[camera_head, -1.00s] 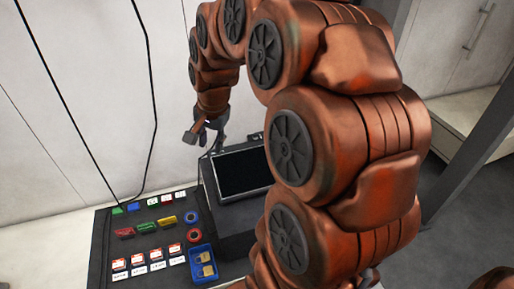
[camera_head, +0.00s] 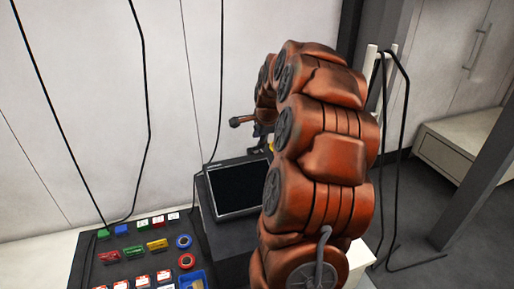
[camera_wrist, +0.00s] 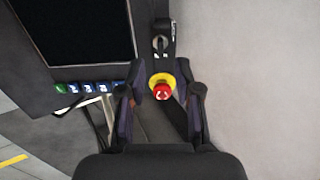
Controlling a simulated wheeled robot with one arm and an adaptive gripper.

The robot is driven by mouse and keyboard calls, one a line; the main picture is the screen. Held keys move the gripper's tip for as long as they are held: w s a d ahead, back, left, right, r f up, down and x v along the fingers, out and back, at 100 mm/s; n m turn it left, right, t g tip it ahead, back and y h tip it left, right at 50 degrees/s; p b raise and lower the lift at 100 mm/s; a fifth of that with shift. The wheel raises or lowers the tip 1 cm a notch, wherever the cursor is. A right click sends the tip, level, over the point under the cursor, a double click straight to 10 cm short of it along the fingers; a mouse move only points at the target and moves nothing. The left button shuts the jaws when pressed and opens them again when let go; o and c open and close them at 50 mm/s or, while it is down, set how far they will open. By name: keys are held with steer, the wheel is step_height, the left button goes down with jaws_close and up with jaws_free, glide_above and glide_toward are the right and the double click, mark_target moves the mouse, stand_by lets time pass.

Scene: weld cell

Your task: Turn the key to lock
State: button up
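Which way the key points is too small to tell. Just below it in the picture is a red emergency button (camera_wrist: 161,91) on a yellow base. My gripper (camera_wrist: 161,72) is open, with its two fingers apart on the left and right of the button. The key switch lies just beyond the fingertips in the picture, and nothing is held. In the head view my arm mostly hides the gripper and hides the key switch.
The monitor (camera_head: 240,188) stands left of my arm, with a row of small buttons (camera_wrist: 89,88) along its lower edge. A dark panel (camera_head: 87,250) with coloured switches lies at the lower left. Black cables (camera_head: 147,85) hang in front of the wall.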

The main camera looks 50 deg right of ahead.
mark_target(256, 149)
steer(key=x, duration=0.5)
steer(key=shift+b, duration=0.3)
steer(key=shift+c, duration=0.2)
jaws_close()
